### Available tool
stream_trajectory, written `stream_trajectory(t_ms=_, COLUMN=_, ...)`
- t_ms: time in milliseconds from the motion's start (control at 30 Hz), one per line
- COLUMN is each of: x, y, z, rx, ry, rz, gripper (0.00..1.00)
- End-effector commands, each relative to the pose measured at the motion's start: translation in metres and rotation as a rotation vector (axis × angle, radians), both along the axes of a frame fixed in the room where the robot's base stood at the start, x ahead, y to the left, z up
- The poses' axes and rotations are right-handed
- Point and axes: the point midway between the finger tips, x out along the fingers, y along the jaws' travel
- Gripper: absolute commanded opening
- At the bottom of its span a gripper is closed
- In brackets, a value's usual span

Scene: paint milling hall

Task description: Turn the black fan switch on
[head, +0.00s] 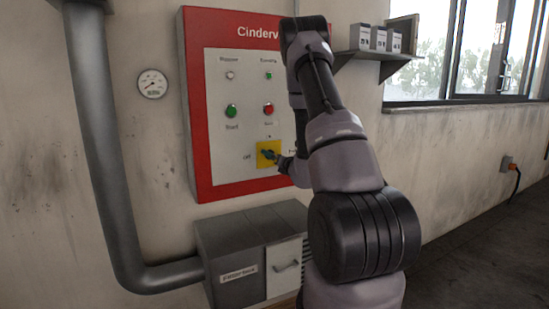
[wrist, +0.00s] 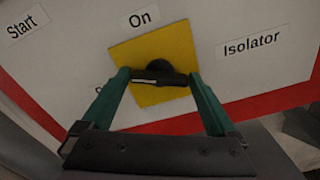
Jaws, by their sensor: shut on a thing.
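The black switch (wrist: 158,67) is a rotary knob on a square yellow plate (wrist: 178,40). In the wrist view, "On" is printed above the plate, "Isolator" to its right, and a label at its left is mostly hidden. My gripper (wrist: 160,77) has its two green fingers shut on the ends of the knob's bar, which lies nearly level across that view. In the head view, my gripper (head: 272,155) is at the yellow plate (head: 263,147) low on the red-framed panel (head: 220,182), with "Off" printed to the left. My arm hides the panel's right side.
Above the plate are a green button (head: 231,111), a red button (head: 268,109) and small lamps. A grey box (head: 240,240) with a handle stands below. A thick pipe (head: 95,150) runs down the left. A shelf (head: 375,57) with small boxes is at the right.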

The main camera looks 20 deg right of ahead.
Motion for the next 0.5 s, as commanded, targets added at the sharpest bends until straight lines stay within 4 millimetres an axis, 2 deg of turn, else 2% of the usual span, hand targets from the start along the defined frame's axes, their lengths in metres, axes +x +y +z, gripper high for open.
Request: stream_trajectory(t_ms=500, x=-0.0009, y=-0.0028, z=-0.0026, rx=0.492, ry=0.019, rz=-0.002, gripper=0.38)
